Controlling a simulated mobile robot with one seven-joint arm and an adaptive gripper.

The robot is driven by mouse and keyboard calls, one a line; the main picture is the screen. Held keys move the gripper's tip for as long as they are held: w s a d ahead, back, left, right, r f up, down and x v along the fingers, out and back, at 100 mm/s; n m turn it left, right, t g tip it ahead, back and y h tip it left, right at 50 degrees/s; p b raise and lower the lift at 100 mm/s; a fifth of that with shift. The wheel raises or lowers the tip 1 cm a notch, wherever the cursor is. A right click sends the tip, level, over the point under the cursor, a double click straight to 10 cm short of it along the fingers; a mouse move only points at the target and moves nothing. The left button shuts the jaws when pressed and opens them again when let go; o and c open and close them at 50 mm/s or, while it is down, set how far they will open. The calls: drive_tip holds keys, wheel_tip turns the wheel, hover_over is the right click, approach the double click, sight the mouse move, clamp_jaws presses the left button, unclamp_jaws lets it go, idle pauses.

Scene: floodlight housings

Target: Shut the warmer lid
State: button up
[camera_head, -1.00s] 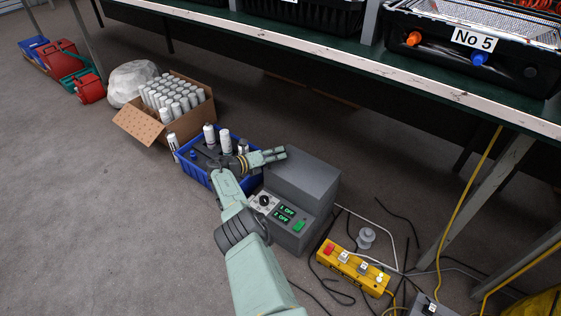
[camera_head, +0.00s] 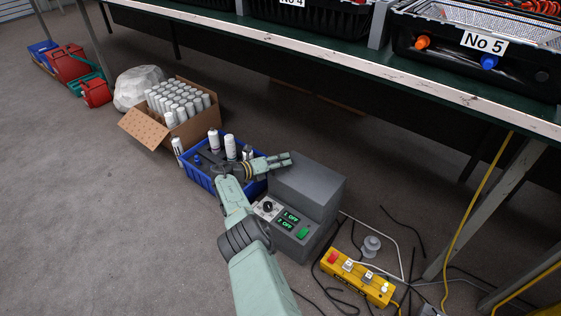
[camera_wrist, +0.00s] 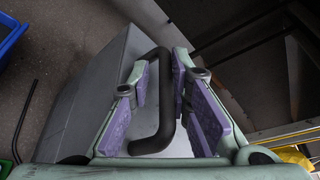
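The warmer (camera_head: 284,229) is a grey box on the floor with a dial, a green button and a display reading OFF twice. Its taller grey upper block (camera_head: 311,187) seems to be the lid. I cannot make out whether it stands open. My gripper (camera_head: 289,158) is at the far left edge of this block. In the wrist view my gripper (camera_wrist: 164,75) has its purple-padded fingers on either side of a black bar handle (camera_wrist: 166,100), with narrow gaps showing. The handle stands beside a grey surface (camera_wrist: 90,95) of the warmer. The head view does not show the handle.
A blue crate (camera_head: 196,177) with white canisters stands close left of the warmer, partly under my arm. A cardboard box (camera_head: 150,131) of canisters is behind it. A yellow control box (camera_head: 357,281) and loose cables lie at right. A green-topped bench (camera_head: 345,63) overhangs behind.

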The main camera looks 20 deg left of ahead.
drive_tip(key=shift+a, duration=0.1)
drive_tip(key=v, duration=1.2)
